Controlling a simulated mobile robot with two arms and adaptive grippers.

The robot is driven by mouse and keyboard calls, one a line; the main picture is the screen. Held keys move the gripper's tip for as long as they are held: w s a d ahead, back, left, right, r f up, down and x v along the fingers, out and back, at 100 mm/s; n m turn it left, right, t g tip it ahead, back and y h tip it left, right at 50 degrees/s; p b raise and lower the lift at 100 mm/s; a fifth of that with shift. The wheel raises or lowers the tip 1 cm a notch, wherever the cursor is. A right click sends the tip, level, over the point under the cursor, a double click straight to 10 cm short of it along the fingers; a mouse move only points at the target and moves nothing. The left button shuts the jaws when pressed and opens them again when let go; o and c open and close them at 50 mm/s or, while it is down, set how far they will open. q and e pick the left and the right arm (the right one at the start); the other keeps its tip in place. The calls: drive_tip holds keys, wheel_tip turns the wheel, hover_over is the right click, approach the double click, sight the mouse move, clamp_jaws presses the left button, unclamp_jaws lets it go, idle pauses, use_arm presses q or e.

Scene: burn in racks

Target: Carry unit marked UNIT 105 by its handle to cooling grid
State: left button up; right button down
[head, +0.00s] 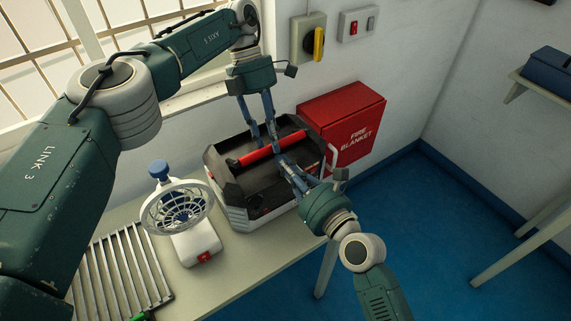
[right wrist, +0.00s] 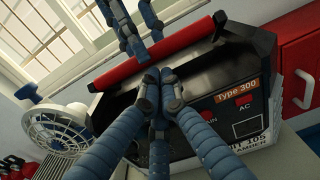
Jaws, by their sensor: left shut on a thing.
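The unit is a black and white box (head: 236,212) with a red bar handle (head: 256,156), standing on the bench by the wall. My left gripper (head: 262,146) reaches down from above and is shut on the red handle, also in the right wrist view (right wrist: 145,42). My right gripper (head: 280,160) is over the box; its fingertips (right wrist: 161,72) are together, close to the handle's near side. The cooling grid (head: 118,270), a slatted metal rack, lies at lower left and looks empty in its visible part.
A white desk fan (head: 200,242) with a blue knob stands between the box and the grid. A red fire blanket case (head: 350,115) is on the wall right behind the box. The bench (head: 265,262) has bare space in front of the box.

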drive_tip(key=shift+w+a+r, duration=0.15)
drive_tip(key=shift+w+r, duration=0.1)
drive_tip(key=shift+r, duration=0.4)
use_arm(q)
drive_tip(key=shift+d, duration=0.1)
drive_tip(key=o, duration=0.9)
